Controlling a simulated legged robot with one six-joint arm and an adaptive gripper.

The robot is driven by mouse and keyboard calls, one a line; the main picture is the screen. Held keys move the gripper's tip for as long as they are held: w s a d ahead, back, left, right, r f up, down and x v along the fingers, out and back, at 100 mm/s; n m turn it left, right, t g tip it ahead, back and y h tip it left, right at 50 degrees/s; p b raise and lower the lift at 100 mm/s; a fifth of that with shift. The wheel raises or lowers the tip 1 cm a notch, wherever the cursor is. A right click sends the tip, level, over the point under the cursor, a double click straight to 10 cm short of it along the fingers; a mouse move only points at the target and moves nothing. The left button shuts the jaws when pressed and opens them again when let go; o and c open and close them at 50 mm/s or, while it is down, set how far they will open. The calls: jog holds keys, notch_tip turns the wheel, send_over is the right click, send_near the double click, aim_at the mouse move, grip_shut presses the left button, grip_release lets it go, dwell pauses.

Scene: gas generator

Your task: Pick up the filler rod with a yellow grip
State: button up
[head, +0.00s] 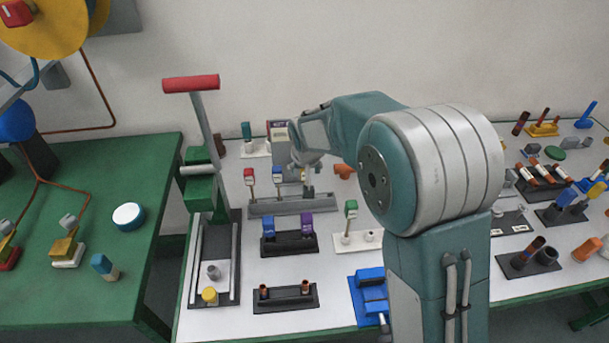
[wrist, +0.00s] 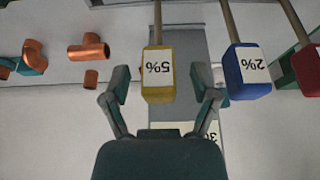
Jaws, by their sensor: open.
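The filler rod with a yellow grip (wrist: 158,88) shows in the wrist view, its grip marked 5% and its pale rod running up out of the picture. My gripper (wrist: 163,84) is open, with one finger on each side of the yellow grip and visible gaps between. In the head view my gripper (head: 303,158) is over the back of the white table, above the grey rod rack (head: 293,207); the yellow grip is mostly hidden there.
A filler rod with a blue grip (wrist: 247,72) stands close beside my right-hand finger in the wrist view, with a red grip (wrist: 308,70) farther right. Copper fittings (wrist: 88,48) lie to the left. A tall red-handled lever (head: 191,84) stands left of the rack.

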jog(key=shift+w+f, duration=0.25)
jog(key=shift+f, duration=0.3)
jog(key=c, duration=1.1)
jog(key=shift+o, duration=0.2)
jog(key=shift+r, duration=0.15)
